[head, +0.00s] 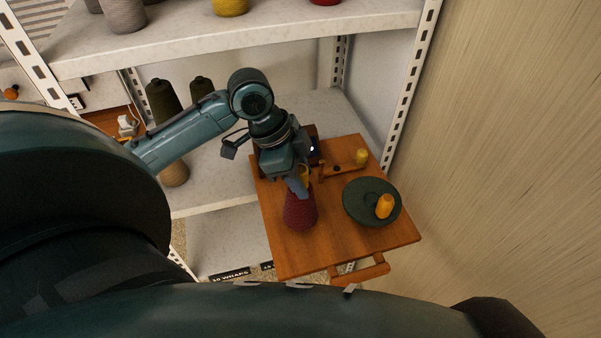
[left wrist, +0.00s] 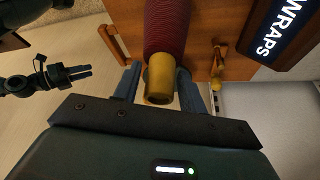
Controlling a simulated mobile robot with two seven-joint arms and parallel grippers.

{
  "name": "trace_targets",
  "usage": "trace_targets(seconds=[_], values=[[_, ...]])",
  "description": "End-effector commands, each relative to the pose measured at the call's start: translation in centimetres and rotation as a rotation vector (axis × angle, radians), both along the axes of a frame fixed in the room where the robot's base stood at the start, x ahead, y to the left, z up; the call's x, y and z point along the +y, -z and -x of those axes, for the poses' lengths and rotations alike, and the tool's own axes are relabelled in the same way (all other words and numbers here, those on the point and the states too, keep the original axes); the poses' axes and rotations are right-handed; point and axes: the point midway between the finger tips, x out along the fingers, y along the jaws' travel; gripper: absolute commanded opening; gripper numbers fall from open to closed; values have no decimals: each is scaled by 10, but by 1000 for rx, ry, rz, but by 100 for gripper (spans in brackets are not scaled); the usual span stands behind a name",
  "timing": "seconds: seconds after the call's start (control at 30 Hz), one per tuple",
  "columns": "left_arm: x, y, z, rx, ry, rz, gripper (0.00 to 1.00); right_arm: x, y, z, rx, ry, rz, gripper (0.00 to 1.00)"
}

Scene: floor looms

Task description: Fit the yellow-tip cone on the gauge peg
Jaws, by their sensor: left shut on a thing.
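The yellow-tip cone (head: 300,211) is wound with dark red yarn. My left gripper (head: 299,184) is shut on its yellow tip, from above. In the left wrist view the tip (left wrist: 160,80) sits between the two fingers, with the red winding (left wrist: 167,25) beyond it. The cone is upright over the wooden table; I cannot tell whether its base touches. A small wooden post with a bar (head: 340,169) and a yellow piece (head: 361,157) stands behind it. I cannot tell which part is the gauge peg. My right gripper (left wrist: 78,73) shows only in the left wrist view, away from the cone.
A dark green disc (head: 358,211) with an orange-yellow piece (head: 384,206) lies on the right of the wooden table (head: 330,245). White shelves (head: 225,175) with more cones stand behind and left. A pale wall (head: 510,130) closes the right. The table's front is clear.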

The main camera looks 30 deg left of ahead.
Motion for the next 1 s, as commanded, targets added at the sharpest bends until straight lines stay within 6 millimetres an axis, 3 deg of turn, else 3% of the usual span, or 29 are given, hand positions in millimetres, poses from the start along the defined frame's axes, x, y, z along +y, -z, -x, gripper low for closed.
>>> trace_targets(seconds=[1.0], values=[[0, 19, 0, -2, 0, 0, 0, 0, 4, -6, -11, 1, 0, 36]])
